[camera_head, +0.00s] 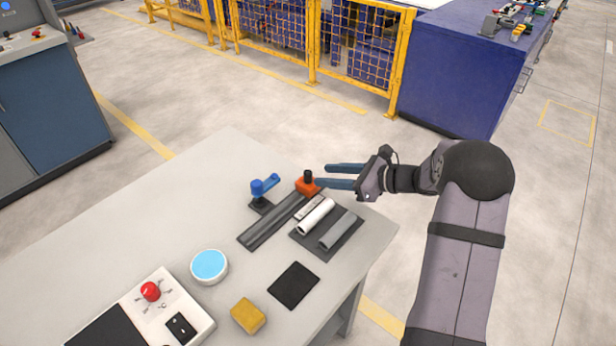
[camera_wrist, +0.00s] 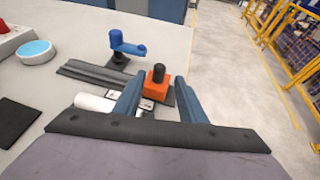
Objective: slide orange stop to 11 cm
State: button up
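The orange stop (camera_head: 307,187) with its black knob sits at the far right end of the dark grey rail (camera_head: 268,224) on the table. My gripper (camera_head: 321,175) comes in from the right, its two blue fingers apart and its tips close to the stop. In the wrist view the stop (camera_wrist: 156,88) shows between the open fingers (camera_wrist: 158,79); I cannot tell whether either finger touches it. A small white marked label (camera_head: 308,207) lies beside the rail, partly hidden by a finger in the wrist view. Its markings are too small to read.
A blue lever clamp (camera_head: 263,187) stands behind the rail. A white pipe (camera_head: 316,215) and a grey pipe (camera_head: 338,231) lie on a dark holder in front. A black pad (camera_head: 293,285), yellow block (camera_head: 248,315), blue-topped disc (camera_head: 209,266) and control box (camera_head: 150,310) are nearer.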

aim_at(311, 175)
jog(key=shift+p+x, duration=0.65)
jog(key=shift+x, duration=3)
jog(key=shift+s, duration=0.1)
jog(key=shift+c, duration=0.6)
jog(key=shift+a, duration=0.1)
grip_shut()
